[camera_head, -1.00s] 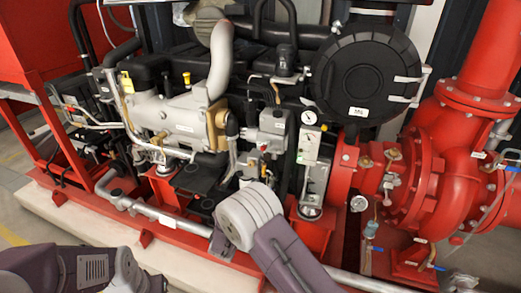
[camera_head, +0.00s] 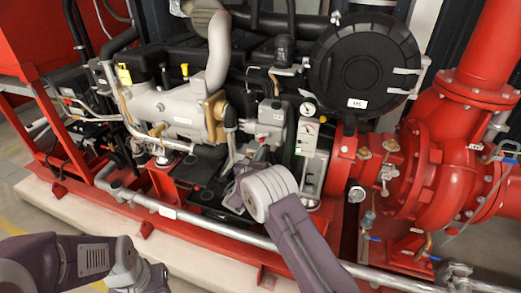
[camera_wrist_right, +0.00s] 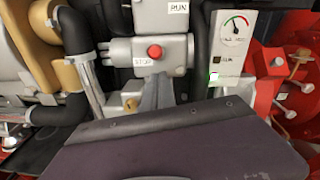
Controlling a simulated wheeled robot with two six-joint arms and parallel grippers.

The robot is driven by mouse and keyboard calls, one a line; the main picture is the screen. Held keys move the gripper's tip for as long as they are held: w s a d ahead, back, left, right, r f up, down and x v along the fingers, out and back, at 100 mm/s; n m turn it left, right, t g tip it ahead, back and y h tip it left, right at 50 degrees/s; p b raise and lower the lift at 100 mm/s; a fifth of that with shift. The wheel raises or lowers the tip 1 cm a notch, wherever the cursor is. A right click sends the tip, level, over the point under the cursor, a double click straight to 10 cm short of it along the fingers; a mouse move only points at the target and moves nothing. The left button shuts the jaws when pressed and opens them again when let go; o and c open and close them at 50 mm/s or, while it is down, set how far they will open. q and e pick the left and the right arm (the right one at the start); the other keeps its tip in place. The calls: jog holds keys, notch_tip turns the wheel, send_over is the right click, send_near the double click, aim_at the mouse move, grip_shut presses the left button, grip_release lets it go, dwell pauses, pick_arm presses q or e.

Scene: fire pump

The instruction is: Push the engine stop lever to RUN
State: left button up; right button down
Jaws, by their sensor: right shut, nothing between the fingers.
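The engine stop lever shows as a red knob (camera_wrist_right: 154,52) on a grey box (camera_wrist_right: 119,48), with a STOP label (camera_wrist_right: 143,62) beside it and a RUN label (camera_wrist_right: 178,6) above. In the head view the red knob (camera_head: 263,141) is small, at the lower part of the grey box (camera_head: 272,118). My right gripper (camera_wrist_right: 157,82) is shut and empty, its fingertips just below the knob in the wrist view. I cannot tell whether they touch it. In the head view my right wrist partly hides the gripper.
A gauge panel (camera_wrist_right: 229,42) stands right of the box. A black hose (camera_wrist_right: 75,45) runs left of it. A large black round housing (camera_head: 365,65) and red pump piping (camera_head: 425,180) are at the right. A grey pipe (camera_head: 200,220) crosses in front.

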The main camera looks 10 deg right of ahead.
pick_arm(q)
jog(key=shift+r, duration=0.15)
pick_arm(e)
jog(key=shift+w+r, duration=0.1)
jog(key=shift+r, duration=0.45)
